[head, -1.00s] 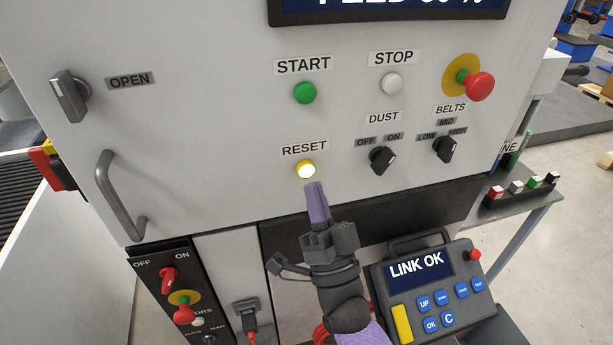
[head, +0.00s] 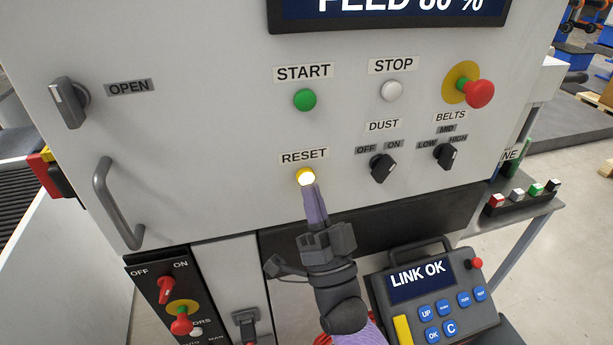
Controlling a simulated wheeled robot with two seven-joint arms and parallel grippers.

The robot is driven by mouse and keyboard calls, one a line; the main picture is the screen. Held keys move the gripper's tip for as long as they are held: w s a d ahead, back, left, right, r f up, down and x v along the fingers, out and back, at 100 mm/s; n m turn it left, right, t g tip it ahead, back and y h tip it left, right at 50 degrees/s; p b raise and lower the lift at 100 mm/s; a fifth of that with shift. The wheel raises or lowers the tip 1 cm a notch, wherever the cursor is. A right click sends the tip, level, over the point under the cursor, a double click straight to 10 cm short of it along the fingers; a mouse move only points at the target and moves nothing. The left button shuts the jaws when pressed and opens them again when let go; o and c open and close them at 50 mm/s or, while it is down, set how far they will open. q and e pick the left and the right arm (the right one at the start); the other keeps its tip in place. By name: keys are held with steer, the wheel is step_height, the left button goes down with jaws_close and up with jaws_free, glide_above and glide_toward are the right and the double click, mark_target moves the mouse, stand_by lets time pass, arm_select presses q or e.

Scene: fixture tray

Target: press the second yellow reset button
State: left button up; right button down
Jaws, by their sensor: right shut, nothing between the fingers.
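I see no second yellow reset button in the head view. My right gripper (head: 312,190) is shut and empty, its purple fingers pointing up at the panel. Its fingertips are at the lower edge of the reset button; I cannot tell whether they touch it. My left gripper is not in view.
Above the reset button is a green START button (head: 304,100). The DUST knob (head: 382,168) and BELTS knob (head: 446,156) stick out to the right. A door handle (head: 118,205) is at the left. A pendant (head: 430,290) reading LINK OK stands at the lower right.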

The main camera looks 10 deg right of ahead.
stand_by(0.4)
stand_by(0.7)
steer(key=shift+w, duration=0.15)
steer(key=shift+w, duration=0.3)
steer(key=shift+w, duration=0.1)
